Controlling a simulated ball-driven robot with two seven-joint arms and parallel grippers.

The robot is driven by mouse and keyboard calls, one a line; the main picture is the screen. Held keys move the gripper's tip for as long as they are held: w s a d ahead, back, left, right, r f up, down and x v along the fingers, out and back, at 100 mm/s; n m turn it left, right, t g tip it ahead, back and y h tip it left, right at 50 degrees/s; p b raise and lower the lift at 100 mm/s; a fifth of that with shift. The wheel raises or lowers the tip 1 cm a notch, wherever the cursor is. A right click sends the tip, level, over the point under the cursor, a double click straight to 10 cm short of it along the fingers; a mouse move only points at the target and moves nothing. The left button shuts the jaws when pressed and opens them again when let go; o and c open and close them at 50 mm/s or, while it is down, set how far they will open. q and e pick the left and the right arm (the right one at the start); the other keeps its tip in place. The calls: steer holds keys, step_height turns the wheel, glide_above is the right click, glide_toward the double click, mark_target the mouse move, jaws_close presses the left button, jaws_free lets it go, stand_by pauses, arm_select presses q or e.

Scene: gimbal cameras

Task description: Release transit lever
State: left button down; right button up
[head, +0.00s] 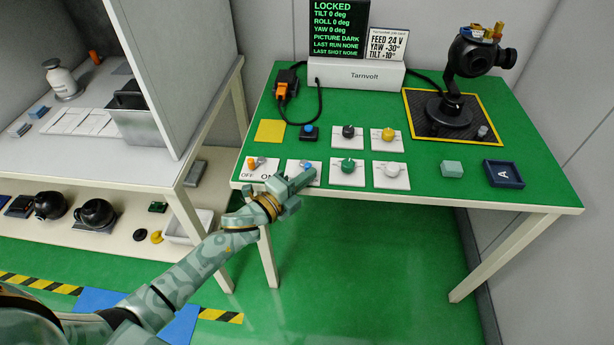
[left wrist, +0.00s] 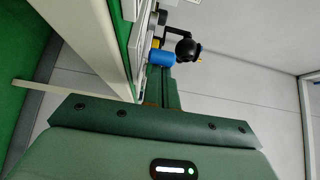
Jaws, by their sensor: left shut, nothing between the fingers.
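The gimbal camera (head: 470,58) stands upright on a dark mat (head: 420,100) at the back right of the green table; a small grey knob (head: 482,131) sits on the mat beside its base. No part in view is labelled transit lever. My left gripper (head: 302,178) is shut and empty at the table's front edge, by a white plate with a blue-tipped control (head: 307,165), which it partly hides. In the left wrist view a blue cylinder (left wrist: 161,58) shows just beyond the fingers (left wrist: 160,88); I cannot tell whether they touch it. My right gripper is out of view.
A screen (head: 338,30) reads LOCKED. An OFF/ON switch plate (head: 258,175) is left of my gripper. Knob plates, including a green knob (head: 348,165), are to its right. A green block (head: 452,169) and a blue tray (head: 489,173) are farther right.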

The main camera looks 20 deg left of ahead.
arm_select(q)
steer(key=shift+a+r, duration=0.1)
steer(key=shift+a, duration=0.4)
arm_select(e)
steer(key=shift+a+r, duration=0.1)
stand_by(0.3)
arm_select(q)
steer(key=shift+s+a+p, duration=0.2)
steer(key=shift+a+p, duration=0.15)
steer(key=shift+a, duration=0.3)
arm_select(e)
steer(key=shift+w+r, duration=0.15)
arm_select(q)
steer(key=shift+d, duration=0.15)
